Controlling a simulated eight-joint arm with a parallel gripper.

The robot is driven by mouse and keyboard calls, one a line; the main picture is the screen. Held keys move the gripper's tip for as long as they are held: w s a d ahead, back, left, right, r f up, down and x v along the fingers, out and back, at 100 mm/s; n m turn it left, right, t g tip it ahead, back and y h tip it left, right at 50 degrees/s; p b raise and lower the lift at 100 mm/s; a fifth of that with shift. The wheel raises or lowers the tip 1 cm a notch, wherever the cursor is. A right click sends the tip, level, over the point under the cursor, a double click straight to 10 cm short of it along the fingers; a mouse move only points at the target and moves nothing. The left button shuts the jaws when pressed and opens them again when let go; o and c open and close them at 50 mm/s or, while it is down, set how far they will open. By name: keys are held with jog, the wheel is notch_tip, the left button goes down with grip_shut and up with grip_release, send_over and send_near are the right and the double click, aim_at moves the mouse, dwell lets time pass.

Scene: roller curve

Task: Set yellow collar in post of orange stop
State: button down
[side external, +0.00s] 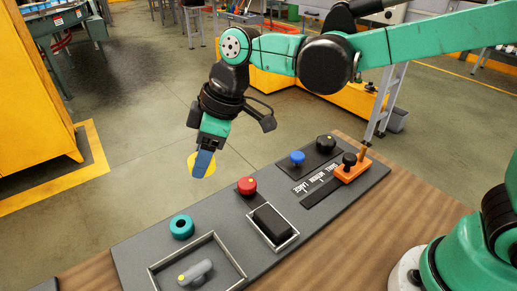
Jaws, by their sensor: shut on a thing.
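The yellow collar (210,168) is a round yellow disc in the side external view. My gripper (203,163) is shut on it, with a blue finger across its near face. The collar's hole is hidden. The orange stop (347,178) is a low orange block at the right end of the board.
A red knob (247,186), blue knob (297,158) and another black knob (326,142) stand on the board. A teal ring (181,226), a framed black block (271,222) and a tray holding a grey part (196,271) are nearer. Wooden tabletop (320,240) is bare in front.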

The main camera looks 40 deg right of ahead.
notch_tip(320, 180, up, 7)
jog(key=w+d+f+m, duration=0.2)
jog(key=d, duration=0.8)
jog(key=s+d+f+m+h, duration=0.1)
jog(key=s+d+f+m, duration=0.1)
jog(key=d, duration=0.5)
jog(key=s+d+f+m+t, duration=0.1)
jog(key=s+d+f+m, duration=0.1)
jog(key=s+d, duration=0.3)
jog(key=s+d+f+m+h, duration=0.1)
jog(key=s+d+f+m, duration=0.1)
jog(key=d, duration=0.8)
jog(key=shift+s+d+f+t+h, duration=0.3)
jog(key=shift+s+d+f+t, duration=0.1)
jog(key=shift+s+f, duration=0.25)
jog(key=shift+s+d+f, duration=0.25)
jog(key=shift+s, duration=0.05)
jog(key=shift+f, duration=3.4)
jog(key=shift+f, duration=0.3)
